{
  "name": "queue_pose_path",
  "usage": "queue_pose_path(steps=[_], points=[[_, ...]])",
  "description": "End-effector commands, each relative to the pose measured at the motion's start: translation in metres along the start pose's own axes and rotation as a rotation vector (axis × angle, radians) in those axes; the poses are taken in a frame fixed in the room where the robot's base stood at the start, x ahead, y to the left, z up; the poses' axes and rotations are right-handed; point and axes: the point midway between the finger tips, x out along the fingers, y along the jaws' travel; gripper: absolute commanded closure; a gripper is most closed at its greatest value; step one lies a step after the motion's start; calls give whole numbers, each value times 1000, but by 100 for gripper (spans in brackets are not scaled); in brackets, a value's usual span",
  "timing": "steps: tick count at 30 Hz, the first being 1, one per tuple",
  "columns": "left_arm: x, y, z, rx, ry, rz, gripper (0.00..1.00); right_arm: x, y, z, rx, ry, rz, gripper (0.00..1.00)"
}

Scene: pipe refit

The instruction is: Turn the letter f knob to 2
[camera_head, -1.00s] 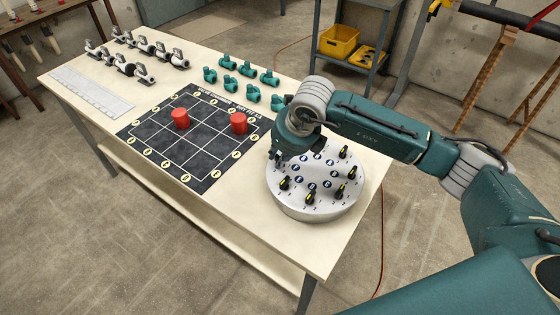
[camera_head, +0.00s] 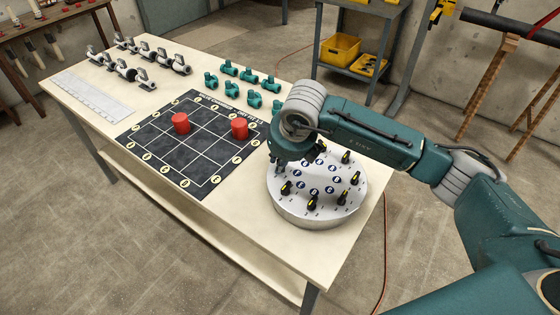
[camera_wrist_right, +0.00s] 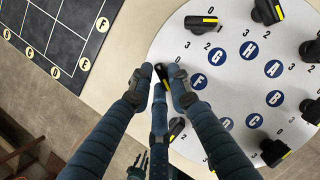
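The letter f knob (camera_wrist_right: 161,75) is black with a yellow stripe and lies beside the blue F label (camera_wrist_right: 198,82) on the round white panel (camera_wrist_right: 225,20). In the head view my right gripper (camera_head: 279,164) is over the left edge of the panel, and my own wrist hides the knob there. My left gripper is in neither view.
Teal fittings (camera_head: 254,99) and grey valves (camera_head: 140,75) stand farther back. The table's front right corner is bare.

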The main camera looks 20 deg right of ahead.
Motion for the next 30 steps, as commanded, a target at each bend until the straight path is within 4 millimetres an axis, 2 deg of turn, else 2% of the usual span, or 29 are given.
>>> queue_pose_path(steps=[1,2,10,14,17,27,30], points=[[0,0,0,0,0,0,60,-1,0,1,1,-2,-1,70],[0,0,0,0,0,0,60,-1,0,1,1,-2,-1,65],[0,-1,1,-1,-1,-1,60,0,0,0,0,0,0,65],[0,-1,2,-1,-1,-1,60,-7,0,1,-1,-2,1,65],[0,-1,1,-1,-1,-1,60,-22,0,2,-1,-5,1,65],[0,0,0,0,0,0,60,-93,0,1,-1,-5,1,65],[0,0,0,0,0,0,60,-107,0,1,-1,-3,0,65]])
